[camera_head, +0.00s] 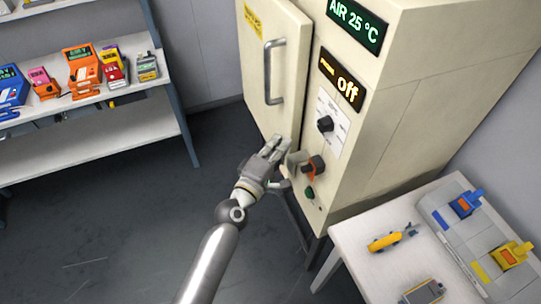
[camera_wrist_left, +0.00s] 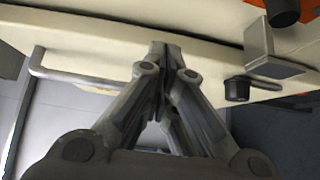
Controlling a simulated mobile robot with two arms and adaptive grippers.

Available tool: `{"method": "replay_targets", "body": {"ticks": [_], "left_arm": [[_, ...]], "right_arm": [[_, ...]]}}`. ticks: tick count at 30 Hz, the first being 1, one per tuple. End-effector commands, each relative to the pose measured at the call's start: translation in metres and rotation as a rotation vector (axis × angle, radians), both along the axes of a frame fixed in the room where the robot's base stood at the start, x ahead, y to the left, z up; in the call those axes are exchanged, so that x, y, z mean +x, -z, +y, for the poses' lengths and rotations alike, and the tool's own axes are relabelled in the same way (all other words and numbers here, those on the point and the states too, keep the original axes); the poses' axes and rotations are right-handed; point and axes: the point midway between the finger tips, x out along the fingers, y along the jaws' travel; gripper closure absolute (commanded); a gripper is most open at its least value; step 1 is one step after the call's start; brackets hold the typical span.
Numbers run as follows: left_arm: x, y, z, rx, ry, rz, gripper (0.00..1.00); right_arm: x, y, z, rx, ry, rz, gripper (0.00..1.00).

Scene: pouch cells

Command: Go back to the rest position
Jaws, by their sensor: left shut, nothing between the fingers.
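My left gripper (camera_head: 274,148) is in front of the cream cabinet (camera_head: 400,110), below the door handle (camera_head: 274,72) and left of the dark knob on an orange plate (camera_head: 314,166). Its fingers are together and empty; in the left wrist view the closed fingertips (camera_wrist_left: 165,48) lie near the cream door edge. Whether they touch it I cannot tell. The handle shows left of them in that view (camera_wrist_left: 80,78), and a grey bracket (camera_wrist_left: 262,50) shows to the right. My right gripper is not in view.
The cabinet's displays read AIR 25 °C (camera_head: 357,22) and Off (camera_head: 346,88). A white table (camera_head: 350,240) with a yellow tool (camera_head: 390,240) stands at lower right. A shelf (camera_head: 140,95) of coloured devices is at left. Dark floor (camera_head: 110,230) between is clear.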

Motion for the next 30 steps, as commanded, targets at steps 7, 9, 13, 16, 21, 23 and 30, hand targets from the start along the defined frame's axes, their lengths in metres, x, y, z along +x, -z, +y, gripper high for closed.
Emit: {"method": "replay_targets", "body": {"ticks": [7, 9, 13, 16, 21, 23, 30], "left_arm": [[-0.037, 0.002, 0.019, 0.002, 0.000, 0.001, 1.00], [-0.041, 0.001, 0.021, 0.001, 0.000, 0.002, 1.00], [-0.045, 0.001, 0.023, 0.000, 0.000, 0.001, 1.00], [-0.045, 0.002, 0.023, 0.002, -0.001, 0.002, 1.00], [-0.047, 0.045, 0.026, 0.096, -0.001, 0.046, 1.00], [-0.051, 0.078, 0.030, 0.176, 0.002, 0.078, 1.00], [-0.100, 0.251, 0.061, 0.600, 0.084, 0.254, 1.00]], "right_arm": [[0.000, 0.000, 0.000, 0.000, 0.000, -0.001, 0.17], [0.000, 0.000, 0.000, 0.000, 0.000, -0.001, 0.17], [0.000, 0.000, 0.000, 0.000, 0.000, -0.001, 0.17], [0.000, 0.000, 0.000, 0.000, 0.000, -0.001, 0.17], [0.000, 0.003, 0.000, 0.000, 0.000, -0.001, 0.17], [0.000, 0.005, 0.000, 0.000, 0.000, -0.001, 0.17], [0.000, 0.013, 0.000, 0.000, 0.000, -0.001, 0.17]]}}
